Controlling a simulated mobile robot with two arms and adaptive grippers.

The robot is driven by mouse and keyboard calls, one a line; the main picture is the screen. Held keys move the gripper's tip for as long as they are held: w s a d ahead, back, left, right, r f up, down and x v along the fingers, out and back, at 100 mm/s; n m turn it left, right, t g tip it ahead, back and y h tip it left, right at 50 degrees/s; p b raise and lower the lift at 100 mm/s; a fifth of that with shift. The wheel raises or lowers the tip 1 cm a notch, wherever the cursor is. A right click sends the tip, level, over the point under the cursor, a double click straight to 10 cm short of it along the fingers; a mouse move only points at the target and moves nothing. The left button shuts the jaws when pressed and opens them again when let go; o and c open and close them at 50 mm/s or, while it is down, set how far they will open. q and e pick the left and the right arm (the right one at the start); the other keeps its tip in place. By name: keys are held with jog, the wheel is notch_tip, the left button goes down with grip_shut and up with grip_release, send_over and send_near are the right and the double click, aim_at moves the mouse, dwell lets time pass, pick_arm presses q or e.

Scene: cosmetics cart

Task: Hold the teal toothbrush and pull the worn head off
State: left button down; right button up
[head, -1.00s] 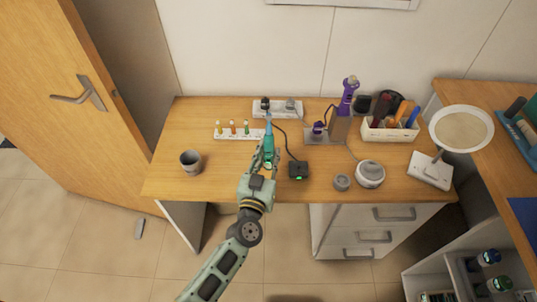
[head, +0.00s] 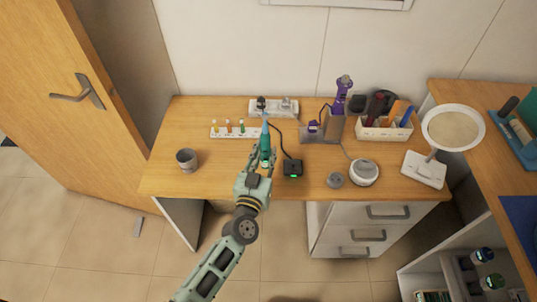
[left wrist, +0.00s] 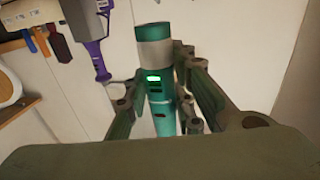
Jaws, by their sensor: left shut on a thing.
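The teal toothbrush (head: 265,148) stands about upright near the middle of the desk in the head view, its thin pale tip pointing toward the wall. My left gripper (head: 261,165) is shut on its body. The left wrist view shows the teal body (left wrist: 154,57) with a grey band and a green light, between the fingers of my left gripper (left wrist: 165,115). Whether its lower end touches the desk is hidden by the gripper. A white strip (head: 222,136) behind it, to the left, holds small yellow, red and green-marked pieces. My right gripper is not in view.
A black box (head: 292,170) with a green light and a cable is close right of the toothbrush. A grey cup (head: 187,160) stands left. A power strip (head: 288,111) is behind. A purple tool (head: 343,95) and a round mirror (head: 453,128) stand right. The front left desk is clear.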

pick_arm(q)
jog(key=w+a+f+b, duration=0.1)
jog(key=a+f+b, duration=0.1)
jog(key=w+a+f+b, duration=0.1)
jog(key=a+f+b, duration=0.1)
jog(key=f+b, duration=0.1)
jog(key=w+a+f+b, duration=0.2)
jog(key=a, duration=0.1)
jog(key=shift+w+a+f, duration=0.1)
jog(key=shift+f, duration=0.25)
jog(key=shift+w+a+f+b, duration=0.55)
jog(key=shift+a+f+b, duration=0.3)
jog(key=shift+b, duration=0.35)
jog(key=shift+r, duration=0.1)
jog(key=shift+f, duration=0.3)
